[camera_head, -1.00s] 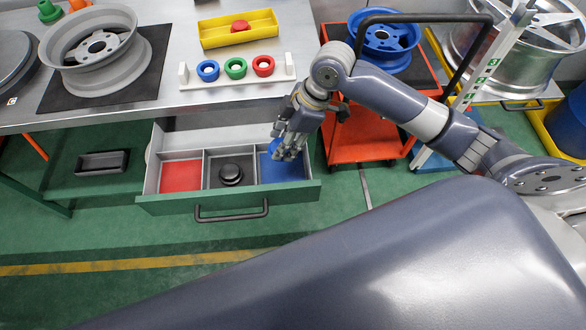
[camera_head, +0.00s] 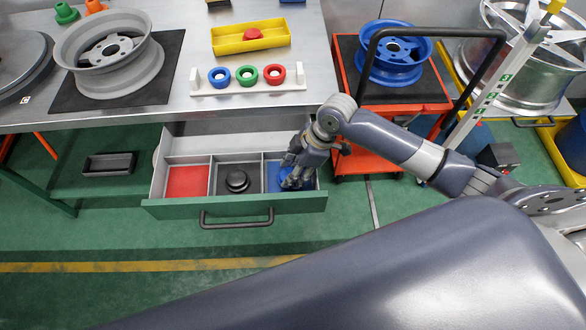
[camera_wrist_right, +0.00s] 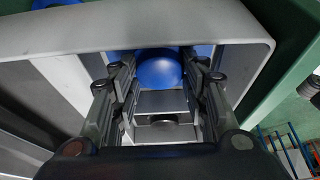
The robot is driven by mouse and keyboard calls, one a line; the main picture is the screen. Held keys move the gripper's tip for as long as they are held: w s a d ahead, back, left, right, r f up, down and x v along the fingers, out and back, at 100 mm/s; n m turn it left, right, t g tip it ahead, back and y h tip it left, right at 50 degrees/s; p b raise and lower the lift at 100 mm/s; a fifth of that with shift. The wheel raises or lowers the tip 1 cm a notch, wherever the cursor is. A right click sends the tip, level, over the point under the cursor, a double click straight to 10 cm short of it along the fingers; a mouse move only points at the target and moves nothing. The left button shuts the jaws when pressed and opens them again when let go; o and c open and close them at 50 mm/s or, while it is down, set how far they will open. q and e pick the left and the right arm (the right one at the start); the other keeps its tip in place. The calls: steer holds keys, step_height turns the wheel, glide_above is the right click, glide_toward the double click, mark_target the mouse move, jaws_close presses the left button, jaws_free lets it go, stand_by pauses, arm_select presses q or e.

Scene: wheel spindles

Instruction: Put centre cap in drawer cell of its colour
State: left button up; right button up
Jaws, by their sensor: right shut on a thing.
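The open drawer (camera_head: 235,207) has a red cell (camera_head: 188,182), a dark cell (camera_head: 228,167) and a blue cell (camera_head: 276,178). A black centre cap (camera_head: 237,181) lies in the dark cell. A red centre cap (camera_head: 253,34) sits in the yellow tray (camera_head: 270,43) on the bench. My right gripper (camera_head: 292,182) reaches down into the blue cell. In the right wrist view it is shut on a blue centre cap (camera_wrist_right: 160,72), held between its fingertips. In the head view the fingers hide this cap. My left gripper is not in view.
A rack (camera_head: 205,89) with blue, green and red rings stands near the bench edge. A grey wheel (camera_head: 108,50) lies on a dark mat at left. A red cart (camera_head: 372,165) with a blue wheel (camera_head: 392,68) stands right of the drawer.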

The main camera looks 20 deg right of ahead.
steer(key=o, duration=0.9)
steer(key=shift+f, duration=0.1)
steer(key=v, duration=1.2)
steer(key=shift+p, duration=0.3)
